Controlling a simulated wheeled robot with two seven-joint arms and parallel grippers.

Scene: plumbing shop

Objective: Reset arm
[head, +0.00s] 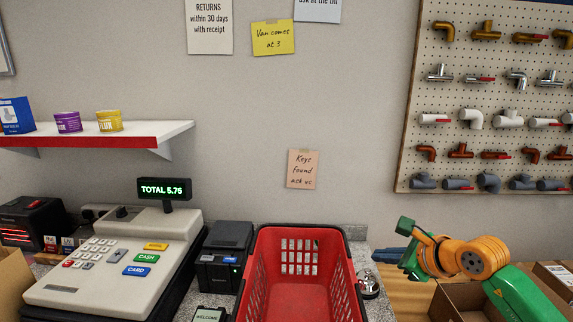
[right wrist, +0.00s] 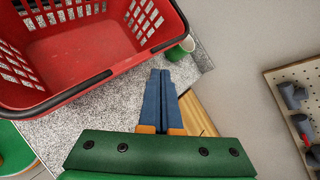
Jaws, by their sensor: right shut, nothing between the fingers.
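My left gripper is not in the head view. A green part shows at the left edge of the right wrist view, but I cannot tell its jaws there.
A red basket (head: 348,300) stands on the speckled counter (right wrist: 95,115). The till (head: 75,290) and a card printer (head: 223,258) are left of it. A cardboard box (head: 445,300) is below my right arm. A pegboard of fittings (head: 405,150) hangs at right.

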